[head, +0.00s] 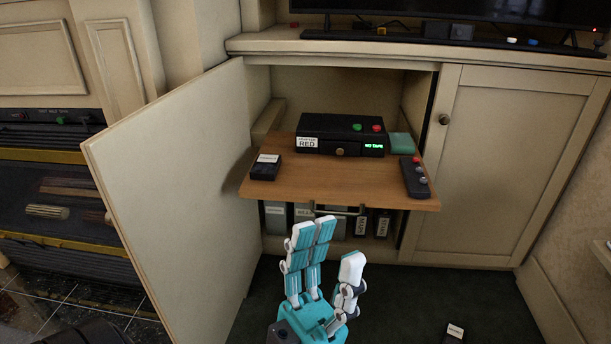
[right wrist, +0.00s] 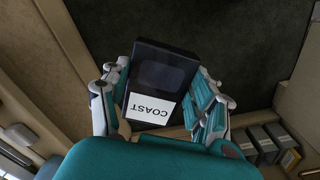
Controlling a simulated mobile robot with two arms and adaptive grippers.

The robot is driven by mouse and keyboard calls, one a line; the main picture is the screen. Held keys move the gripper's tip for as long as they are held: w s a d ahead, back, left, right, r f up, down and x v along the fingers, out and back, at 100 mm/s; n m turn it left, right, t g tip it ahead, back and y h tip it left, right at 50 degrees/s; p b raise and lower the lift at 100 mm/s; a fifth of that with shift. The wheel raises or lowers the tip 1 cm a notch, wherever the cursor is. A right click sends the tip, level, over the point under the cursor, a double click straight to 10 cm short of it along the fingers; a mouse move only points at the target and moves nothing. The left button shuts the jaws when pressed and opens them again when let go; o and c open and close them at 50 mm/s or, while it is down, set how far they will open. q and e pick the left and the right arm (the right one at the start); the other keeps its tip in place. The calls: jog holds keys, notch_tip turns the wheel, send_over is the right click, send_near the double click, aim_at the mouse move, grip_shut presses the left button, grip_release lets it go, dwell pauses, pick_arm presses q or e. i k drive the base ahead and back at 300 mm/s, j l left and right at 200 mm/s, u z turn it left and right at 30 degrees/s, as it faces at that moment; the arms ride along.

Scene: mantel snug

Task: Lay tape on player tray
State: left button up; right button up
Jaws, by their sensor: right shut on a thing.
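The player tray is a pulled-out wooden shelf (head: 330,184) in the open cabinet in the head view. My left gripper (head: 332,243) is open and empty, below and in front of the tray. In the right wrist view, my right gripper (right wrist: 160,98) is shut on a black tape (right wrist: 161,73) with a white label reading COAST. The right gripper does not show in the head view.
On the tray are a small black labelled box (head: 265,167), a green box (head: 402,143) and a remote (head: 415,177). The open door (head: 175,195) stands at left. Labelled cases (head: 362,222) stand below the tray. A dark labelled object (head: 455,332) shows at the bottom edge.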

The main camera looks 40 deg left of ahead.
aim_at(300, 172)
jog(key=u, duration=0.5)
jog(key=i+l+u, duration=0.1)
jog(key=u, duration=0.4)
jog(key=l+u, duration=0.2)
jog(key=u, duration=0.3)
jog(key=l+u, duration=0.1)
jog(key=u, duration=0.4)
